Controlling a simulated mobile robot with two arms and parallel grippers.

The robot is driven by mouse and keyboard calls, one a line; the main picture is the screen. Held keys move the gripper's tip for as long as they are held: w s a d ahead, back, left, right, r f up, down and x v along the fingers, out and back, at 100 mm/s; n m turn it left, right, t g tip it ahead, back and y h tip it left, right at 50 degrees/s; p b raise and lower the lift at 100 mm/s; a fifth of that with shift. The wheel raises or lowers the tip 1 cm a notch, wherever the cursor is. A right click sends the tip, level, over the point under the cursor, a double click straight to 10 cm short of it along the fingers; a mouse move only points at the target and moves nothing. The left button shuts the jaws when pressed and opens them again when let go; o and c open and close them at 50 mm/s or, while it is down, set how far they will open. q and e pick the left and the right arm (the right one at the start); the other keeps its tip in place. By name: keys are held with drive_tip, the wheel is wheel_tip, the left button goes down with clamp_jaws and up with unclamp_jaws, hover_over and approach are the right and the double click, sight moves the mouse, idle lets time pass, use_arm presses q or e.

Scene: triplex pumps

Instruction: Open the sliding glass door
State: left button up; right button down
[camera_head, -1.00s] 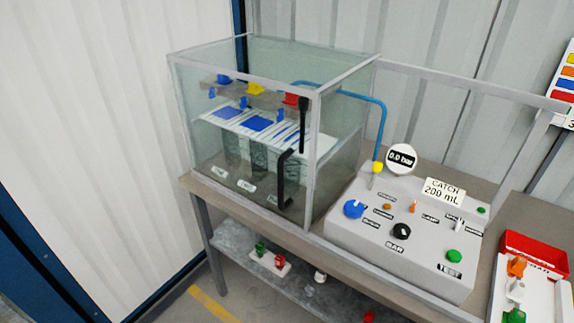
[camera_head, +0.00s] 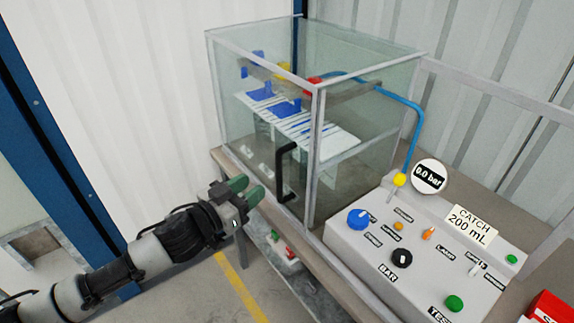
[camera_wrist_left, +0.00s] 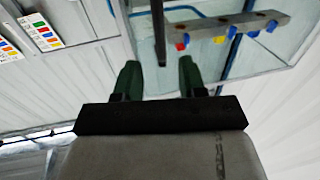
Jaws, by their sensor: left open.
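The glass case (camera_head: 262,130) stands on the bench with its sliding glass door (camera_head: 250,105) on the front side, and the door looks closed. A black bar handle (camera_head: 282,172) stands upright near the door's right edge. My left gripper (camera_head: 250,191) is open and empty, with green fingers, to the left of the handle and apart from it. In the left wrist view the gripper's fingers (camera_wrist_left: 157,80) are spread, and the dark handle (camera_wrist_left: 158,35) shows beyond and between them. My right gripper is not in view.
A grey control panel (camera_head: 375,240) with knobs, a 0.0 bar gauge (camera_head: 429,176) and a catch sign (camera_head: 470,223) sits right of the case. A red bin (camera_head: 548,308) is at lower right. A lower shelf (camera_head: 300,285) lies under the bench.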

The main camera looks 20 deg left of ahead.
sight(277, 169)
use_arm(q)
drive_tip(key=p+x, duration=0.2)
drive_tip(key=x, duration=0.7)
drive_tip(key=shift+w+d, duration=0.1)
drive_tip(key=shift+w, duration=0.15)
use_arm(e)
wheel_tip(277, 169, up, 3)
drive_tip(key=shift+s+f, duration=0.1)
use_arm(q)
drive_tip(key=shift+c, duration=0.3)
clamp_jaws()
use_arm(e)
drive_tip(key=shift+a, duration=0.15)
